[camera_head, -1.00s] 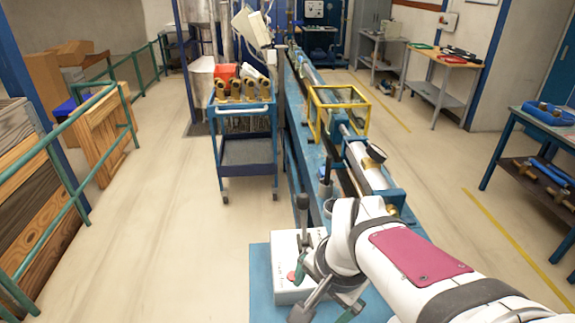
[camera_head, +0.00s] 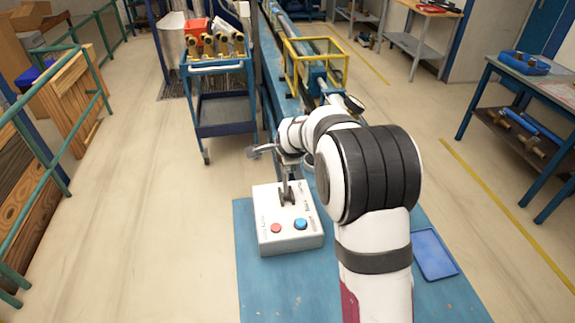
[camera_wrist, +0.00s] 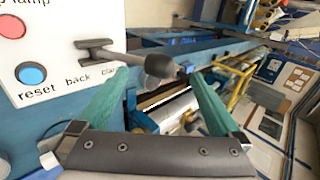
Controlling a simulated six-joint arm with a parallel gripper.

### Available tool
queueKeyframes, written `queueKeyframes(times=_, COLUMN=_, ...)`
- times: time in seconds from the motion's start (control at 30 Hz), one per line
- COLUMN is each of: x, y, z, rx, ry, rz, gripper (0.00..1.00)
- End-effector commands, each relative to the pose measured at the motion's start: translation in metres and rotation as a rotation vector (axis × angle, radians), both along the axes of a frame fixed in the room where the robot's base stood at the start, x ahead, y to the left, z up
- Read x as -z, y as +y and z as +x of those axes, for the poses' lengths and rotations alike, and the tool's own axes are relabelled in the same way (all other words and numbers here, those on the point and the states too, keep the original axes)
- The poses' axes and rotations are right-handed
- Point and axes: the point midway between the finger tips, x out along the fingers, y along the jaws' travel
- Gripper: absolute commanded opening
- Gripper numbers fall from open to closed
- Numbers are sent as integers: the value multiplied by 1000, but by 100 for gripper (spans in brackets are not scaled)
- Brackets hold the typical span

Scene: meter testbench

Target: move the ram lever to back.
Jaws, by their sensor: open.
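The ram lever (camera_wrist: 130,55) is a grey handle with a dark rounded knob, rising from a slot in a white control box (camera_head: 270,236). The lever also shows in the head view (camera_head: 288,184), its top by my gripper. In the head view, my gripper (camera_head: 272,154) is at the lever's top, partly hidden by my wrist.
The box carries a red button (camera_head: 276,228) and a blue button (camera_head: 300,224). It stands on a blue bench (camera_head: 262,290). A blue tray (camera_head: 433,254) lies to the right. A yellow-framed guard (camera_head: 316,65) and a blue trolley (camera_head: 222,118) stand beyond.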

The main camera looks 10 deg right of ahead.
Motion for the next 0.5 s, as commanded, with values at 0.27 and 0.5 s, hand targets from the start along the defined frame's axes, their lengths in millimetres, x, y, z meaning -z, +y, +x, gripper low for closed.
queueKeyframes(times=0.27, x=0, y=0, z=0, rx=-1, ry=1, rz=-1, gripper=100)
queueKeyframes(times=0.5, x=5, y=0, z=4, rx=-1, ry=1, rz=-1, gripper=100)
